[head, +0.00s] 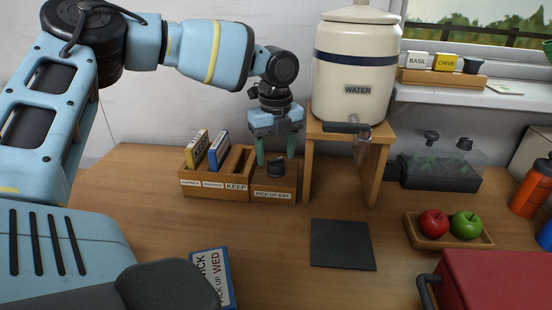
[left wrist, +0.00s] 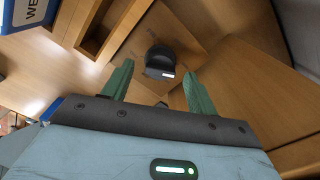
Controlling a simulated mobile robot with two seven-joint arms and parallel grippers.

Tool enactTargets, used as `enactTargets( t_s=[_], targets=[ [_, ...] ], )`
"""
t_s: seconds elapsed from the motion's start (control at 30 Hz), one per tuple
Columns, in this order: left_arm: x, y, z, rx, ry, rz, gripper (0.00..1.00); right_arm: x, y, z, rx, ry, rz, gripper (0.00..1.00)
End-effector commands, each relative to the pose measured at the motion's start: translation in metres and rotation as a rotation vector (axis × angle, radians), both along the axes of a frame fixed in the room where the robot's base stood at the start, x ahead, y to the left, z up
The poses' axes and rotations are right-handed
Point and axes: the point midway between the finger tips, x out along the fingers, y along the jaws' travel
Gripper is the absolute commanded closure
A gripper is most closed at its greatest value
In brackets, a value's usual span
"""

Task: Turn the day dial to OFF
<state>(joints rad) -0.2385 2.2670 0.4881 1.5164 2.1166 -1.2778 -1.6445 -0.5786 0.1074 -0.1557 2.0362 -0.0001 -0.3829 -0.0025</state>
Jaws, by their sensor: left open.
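The day dial is a black round knob (head: 276,170) on top of a small wooden box (head: 287,184) labelled PICK UP DAY. The dial also shows in the left wrist view (left wrist: 160,55), with a small pale label at its near edge. My left gripper (head: 276,156) points down above the box, its green fingers open and empty. In the left wrist view the fingers (left wrist: 157,72) stand apart on either side of the dial, and I see no contact. The dial's setting is too small to read. My right gripper is not in view.
A wooden sorter (head: 215,191) with upright cards adjoins the box on the left. The stand (head: 309,165) under the water crock (head: 355,70) is close on the right. A dark mat (head: 342,245) and a fruit tray (head: 448,240) lie in front and to the right.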

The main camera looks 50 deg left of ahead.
Motion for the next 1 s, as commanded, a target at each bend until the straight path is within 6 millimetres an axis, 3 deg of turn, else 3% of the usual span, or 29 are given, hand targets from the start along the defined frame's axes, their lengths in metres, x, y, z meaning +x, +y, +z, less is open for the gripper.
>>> enactTargets(
  t_s=[0.2,0.53,0.87,1.0],
  targets=[
    [0.000,0.000,-0.019,0.000,0.001,0.000,0.42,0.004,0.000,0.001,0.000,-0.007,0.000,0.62],
    [0.000,0.000,-0.022,0.001,-0.001,0.000,0.43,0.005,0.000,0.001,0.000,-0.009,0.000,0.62],
    [0.000,0.000,-0.022,0.000,0.000,0.000,0.86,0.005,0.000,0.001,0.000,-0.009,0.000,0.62],
    [0.000,0.000,-0.022,0.000,0.000,0.004,0.86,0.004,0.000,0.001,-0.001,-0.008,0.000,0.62]
  ],
)
